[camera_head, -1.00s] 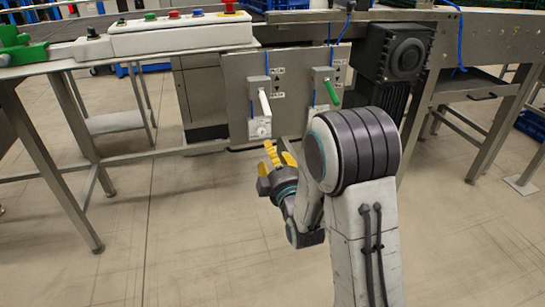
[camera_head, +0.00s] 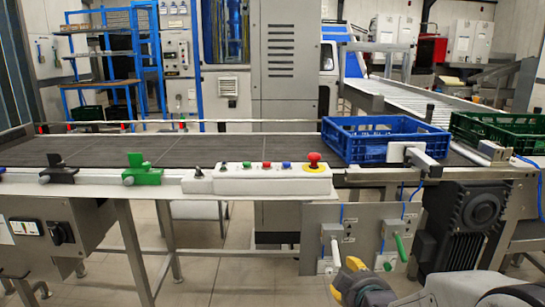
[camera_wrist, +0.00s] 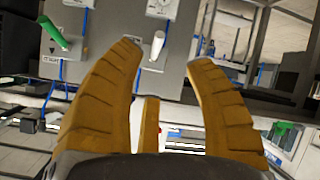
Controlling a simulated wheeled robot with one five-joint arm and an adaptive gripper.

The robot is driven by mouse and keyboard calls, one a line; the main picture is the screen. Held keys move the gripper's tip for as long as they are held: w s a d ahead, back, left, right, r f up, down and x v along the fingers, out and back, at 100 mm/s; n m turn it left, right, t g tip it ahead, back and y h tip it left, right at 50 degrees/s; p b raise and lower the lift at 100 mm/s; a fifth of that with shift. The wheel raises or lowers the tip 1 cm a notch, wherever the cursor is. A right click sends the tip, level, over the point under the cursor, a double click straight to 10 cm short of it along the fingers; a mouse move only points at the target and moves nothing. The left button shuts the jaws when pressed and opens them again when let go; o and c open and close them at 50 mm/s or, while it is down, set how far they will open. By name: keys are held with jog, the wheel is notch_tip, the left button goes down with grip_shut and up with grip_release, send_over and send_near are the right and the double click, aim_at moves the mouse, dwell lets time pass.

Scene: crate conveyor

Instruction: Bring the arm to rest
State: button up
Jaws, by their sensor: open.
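My gripper (camera_wrist: 165,85) is open and empty in the wrist view, its yellow-brown fingers spread apart. Beyond the fingers is a grey panel with a white lever (camera_wrist: 157,46) and a green lever (camera_wrist: 53,33). In the head view only part of my gripper (camera_head: 356,272) shows at the bottom edge, below the white lever (camera_head: 335,252) and the green lever (camera_head: 400,247). Most of my arm lies outside or at the bottom right of that view. I see no contact between the fingers and anything.
A conveyor (camera_head: 180,148) crosses the head view, with a blue crate (camera_head: 365,150) and a green crate (camera_head: 500,140) at the right. A white control box (camera_head: 270,180) with buttons and a red stop knob (camera_head: 314,158) sits on its front edge. A dark motor (camera_head: 468,215) hangs below.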

jog(key=s+r+m+g+p, duration=0.5)
jog(key=s+r+g+p, duration=0.4)
jog(key=s+r+p, duration=1.4)
jog(key=s+r, duration=0.1)
jog(key=s, duration=0.2)
jog(key=shift+r+m, duration=0.3)
jog(key=shift+r, duration=0.05)
